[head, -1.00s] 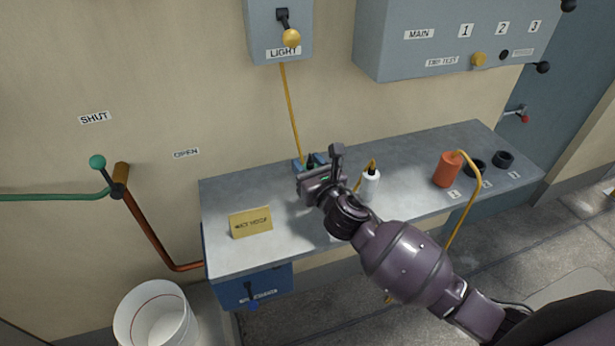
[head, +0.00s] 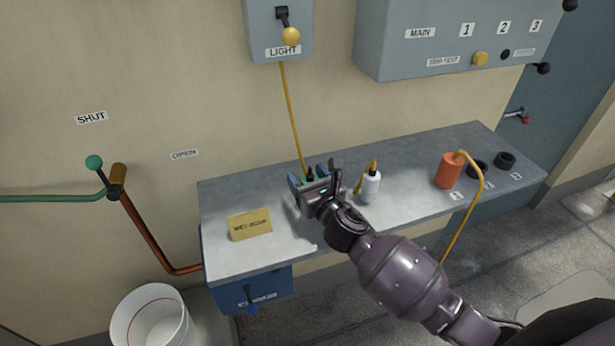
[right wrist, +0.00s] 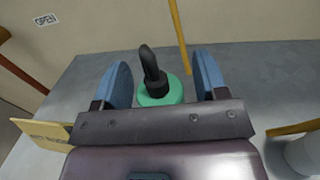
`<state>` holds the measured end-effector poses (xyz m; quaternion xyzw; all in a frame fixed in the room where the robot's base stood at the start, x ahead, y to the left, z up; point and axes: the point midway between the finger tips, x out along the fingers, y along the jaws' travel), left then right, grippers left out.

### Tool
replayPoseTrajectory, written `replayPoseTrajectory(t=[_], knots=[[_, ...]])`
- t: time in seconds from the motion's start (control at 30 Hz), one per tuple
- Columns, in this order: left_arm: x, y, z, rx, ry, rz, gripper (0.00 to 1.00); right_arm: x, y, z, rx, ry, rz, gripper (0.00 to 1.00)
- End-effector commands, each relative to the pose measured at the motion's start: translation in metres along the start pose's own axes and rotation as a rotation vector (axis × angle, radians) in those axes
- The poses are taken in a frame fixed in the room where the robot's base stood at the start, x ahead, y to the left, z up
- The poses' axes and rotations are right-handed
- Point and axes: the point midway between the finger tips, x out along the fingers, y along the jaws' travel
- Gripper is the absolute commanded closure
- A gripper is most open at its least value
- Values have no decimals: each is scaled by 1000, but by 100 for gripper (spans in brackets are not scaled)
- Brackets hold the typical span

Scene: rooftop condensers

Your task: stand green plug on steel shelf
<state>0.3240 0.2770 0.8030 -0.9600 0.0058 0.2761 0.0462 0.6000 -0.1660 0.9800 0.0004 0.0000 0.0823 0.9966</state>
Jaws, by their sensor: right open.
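The green plug (right wrist: 160,93) has a black collar and a bent black top. In the right wrist view it shows between the blue finger pads of my right gripper (right wrist: 167,82), with gaps on both sides. It appears upright on the grey steel shelf (head: 410,165), though its base is partly hidden by the gripper. In the head view only a bit of green and its dark top show at my right gripper (head: 308,177), near the shelf's back left. The right gripper is open. My left gripper is out of view.
An orange plug (head: 448,171) with a yellow cord and dark rings (head: 505,160) are farther right. A yellow sign (head: 250,225) stands at front left. A yellow cord (head: 291,115) hangs behind.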

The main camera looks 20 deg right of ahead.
Motion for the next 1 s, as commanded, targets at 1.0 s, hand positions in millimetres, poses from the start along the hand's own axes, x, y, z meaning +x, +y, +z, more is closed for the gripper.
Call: replayPoseTrajectory(t=[1.0], knots=[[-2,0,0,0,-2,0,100,-117,0,3,0,0,0,34]])
